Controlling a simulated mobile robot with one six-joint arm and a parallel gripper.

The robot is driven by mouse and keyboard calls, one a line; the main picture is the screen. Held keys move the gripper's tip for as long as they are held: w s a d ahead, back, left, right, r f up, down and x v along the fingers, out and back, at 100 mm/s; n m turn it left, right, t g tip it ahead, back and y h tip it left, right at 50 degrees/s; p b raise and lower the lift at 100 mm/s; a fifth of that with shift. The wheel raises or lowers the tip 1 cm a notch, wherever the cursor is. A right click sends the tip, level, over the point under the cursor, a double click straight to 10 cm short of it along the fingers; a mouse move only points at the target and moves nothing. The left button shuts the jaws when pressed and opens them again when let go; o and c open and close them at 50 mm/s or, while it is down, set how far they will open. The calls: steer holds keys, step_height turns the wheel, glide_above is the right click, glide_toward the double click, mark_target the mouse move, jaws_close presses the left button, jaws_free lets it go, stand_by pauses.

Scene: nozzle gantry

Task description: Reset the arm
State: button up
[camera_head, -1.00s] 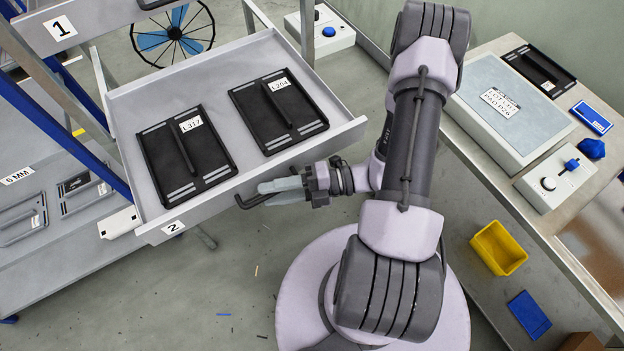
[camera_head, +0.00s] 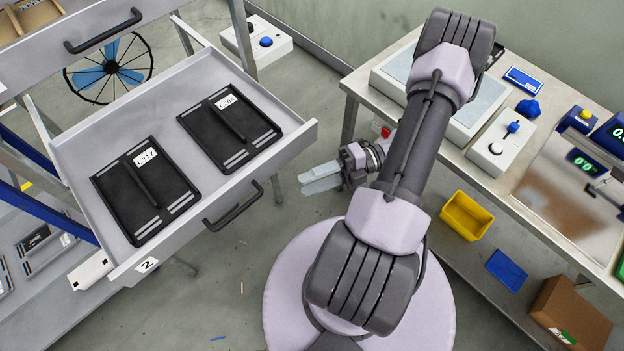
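My gripper (camera_head: 304,181) is in the middle of the view, with two pale fingers pointing left and a narrow gap between them. It looks open and empty. It is to the right of the dark handle (camera_head: 234,206) of the open drawer labelled 2 (camera_head: 290,150), apart from it. My arm reaches up from its round base and is bent, with the gripper hanging to the left of the forearm.
Two black plates, labelled L317 (camera_head: 146,190) and L204 (camera_head: 229,128), lie in the open drawer. Another drawer (camera_head: 62,62) is above left. A workbench (camera_head: 448,152) at right carries devices; a yellow bin (camera_head: 466,216) sits below.

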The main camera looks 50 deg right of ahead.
steer(key=a+r+m+h+b, duration=0.5)
steer(key=a+r+m+h, duration=0.1)
steer(key=m, duration=1)
steer(key=a+r+m+g+h+b, duration=0.1)
steer(key=a+r+m+h+b, duration=0.5)
steer(key=a+m, duration=0.5)
steer(key=w+r+m+h, duration=0.1)
steer(key=m, duration=0.5)
steer(key=shift+a+r+h, duration=0.2)
steer(key=shift+a+h, duration=0.05)
steer(key=shift+h, duration=0.15)
